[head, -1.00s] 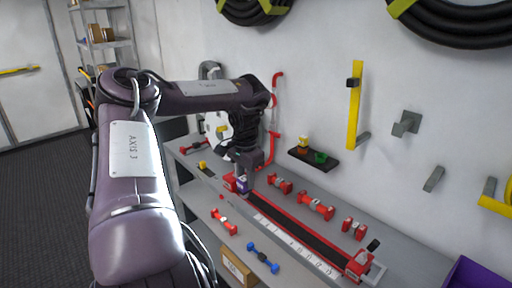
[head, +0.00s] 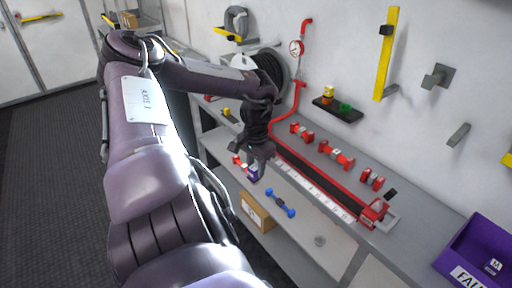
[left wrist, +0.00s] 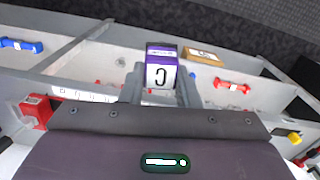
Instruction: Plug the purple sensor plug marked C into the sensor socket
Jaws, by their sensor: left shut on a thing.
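The purple sensor plug (head: 253,173), with a white face marked C, is held in my left gripper (head: 257,162). In the left wrist view the plug (left wrist: 161,72) sits between both fingers of the left gripper (left wrist: 161,90), its C label facing the camera. In the head view the gripper points down and holds the plug in front of the red-edged track (head: 318,184), near the bench's front side. I cannot make out the sensor socket in either view. My right gripper is not in view.
Red fittings (head: 336,154) lie behind the track. A blue dumbbell-shaped fitting (head: 281,203) lies in front, near a cardboard box (head: 257,213). A purple bin (head: 448,262) stands at right.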

